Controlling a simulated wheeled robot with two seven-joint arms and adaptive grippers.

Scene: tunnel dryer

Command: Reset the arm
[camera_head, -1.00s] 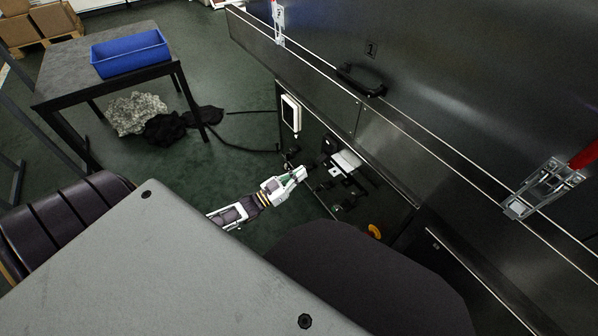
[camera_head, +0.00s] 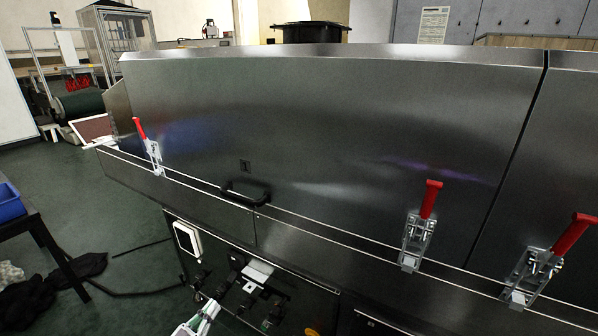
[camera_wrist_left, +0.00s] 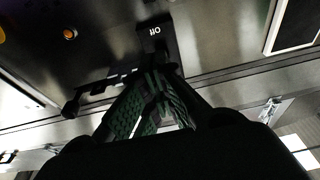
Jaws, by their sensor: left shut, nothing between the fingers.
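My left gripper (camera_head: 211,308) shows at the bottom edge of the head view, in front of the dryer's lower control panel (camera_head: 228,262). Most of its arm is cut off by the frame. In the left wrist view the green-padded fingers of the left gripper (camera_wrist_left: 152,98) are closed together with nothing held. A dark plate with an upside-down "Off" label (camera_wrist_left: 155,30) lies beyond the fingertips; I cannot tell whether they touch it. My right gripper is in neither view.
The steel dryer hood (camera_head: 330,130) has a black handle (camera_head: 245,193) and red-handled latches (camera_head: 420,228). A white framed device (camera_head: 187,239) is on the lower panel. A table with a blue bin (camera_head: 10,203) stands left. Green floor (camera_head: 85,210) is open between.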

